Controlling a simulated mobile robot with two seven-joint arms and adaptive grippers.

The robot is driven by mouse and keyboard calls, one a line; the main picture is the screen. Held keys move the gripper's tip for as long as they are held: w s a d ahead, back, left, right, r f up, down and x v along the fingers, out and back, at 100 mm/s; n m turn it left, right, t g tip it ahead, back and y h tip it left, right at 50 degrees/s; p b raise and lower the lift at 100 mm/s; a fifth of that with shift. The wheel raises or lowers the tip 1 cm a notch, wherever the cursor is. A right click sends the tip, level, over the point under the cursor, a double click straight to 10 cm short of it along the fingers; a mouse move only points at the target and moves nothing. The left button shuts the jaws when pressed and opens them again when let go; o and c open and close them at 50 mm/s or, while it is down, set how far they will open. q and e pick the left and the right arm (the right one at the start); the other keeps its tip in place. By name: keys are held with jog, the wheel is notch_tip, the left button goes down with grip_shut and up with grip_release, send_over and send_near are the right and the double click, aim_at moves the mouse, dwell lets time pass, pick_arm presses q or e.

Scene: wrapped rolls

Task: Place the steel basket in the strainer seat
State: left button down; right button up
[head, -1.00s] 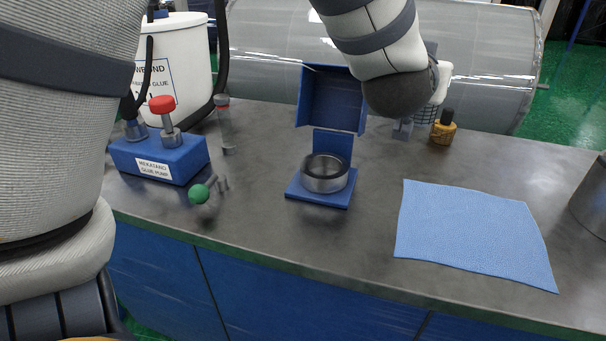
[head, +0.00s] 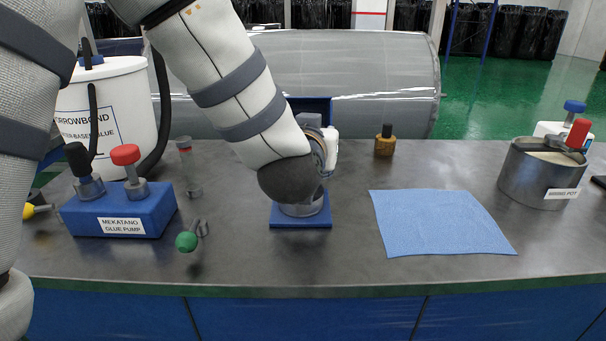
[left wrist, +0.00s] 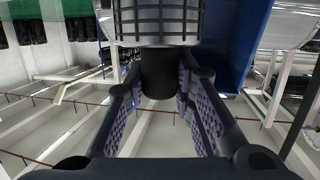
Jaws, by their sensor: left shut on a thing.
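The steel basket (left wrist: 160,28), a grey mesh drum with a black knob (left wrist: 160,72), is at the top of the left wrist view. My left gripper (left wrist: 163,88) is shut on that knob between its purple-padded fingers. In the head view, my arm's dark joint hides the fingers and most or all of the basket. The strainer seat is a steel ring (head: 304,208) on a blue base (head: 300,222) with a blue upright hood (head: 310,104) behind. My left wrist is at the seat, but whether the basket touches the ring is hidden. My right gripper is out of view.
A blue glue pump (head: 120,212) and green-knobbed part (head: 187,241) are to the left. A brass bottle (head: 384,140) stands behind right. A blue cloth (head: 440,222) and mixing pot (head: 540,178) lie right. The bench front between pump and cloth is mostly clear.

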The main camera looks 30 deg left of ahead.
pick_arm(q)
jog(key=a+f, duration=0.1)
jog(key=f, duration=0.2)
jog(key=w+a+f+b, duration=0.1)
jog(key=a+f, duration=0.1)
jog(key=f, duration=0.1)
jog(key=a+f+b, duration=0.1)
jog(key=f, duration=0.2)
jog(key=shift+w+a+f, duration=0.3)
jog(key=shift+a+f, duration=0.05)
jog(key=shift+a, duration=0.05)
jog(key=shift+r, duration=0.25)
jog(key=shift+f, duration=0.2)
jog(key=c, duration=1.4)
grip_release()
jog(key=shift+o, duration=0.2)
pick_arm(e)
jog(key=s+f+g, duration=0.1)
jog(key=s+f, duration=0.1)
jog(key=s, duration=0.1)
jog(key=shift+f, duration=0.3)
